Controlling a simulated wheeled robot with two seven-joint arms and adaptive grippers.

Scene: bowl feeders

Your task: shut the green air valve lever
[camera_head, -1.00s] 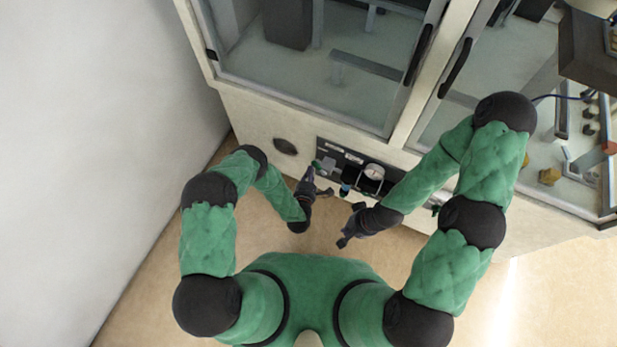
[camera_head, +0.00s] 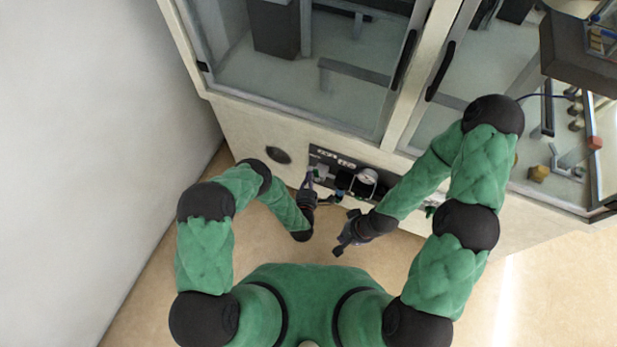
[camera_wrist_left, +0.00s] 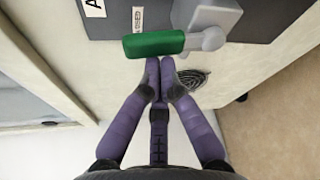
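The green air valve lever (camera_wrist_left: 153,44) lies crosswise on its grey valve body (camera_wrist_left: 212,18) in the left wrist view. Its round pivot is at the right end of the handle. My left gripper (camera_wrist_left: 160,66) has its two fingertips together, with nothing seen between them. The tips are right at the lower edge of the green handle; I cannot tell whether they touch it. In the head view my left gripper (camera_head: 308,178) is at the left part of the dark air panel. My right gripper (camera_head: 343,243) hangs apart from the panel; its finger opening is unclear.
The dark panel carries a round gauge (camera_head: 367,177) and labels on the cabinet front (camera_head: 240,128). A dark oval vent (camera_head: 278,155) is left of it. Glass cabinet doors (camera_head: 300,80) stand above.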

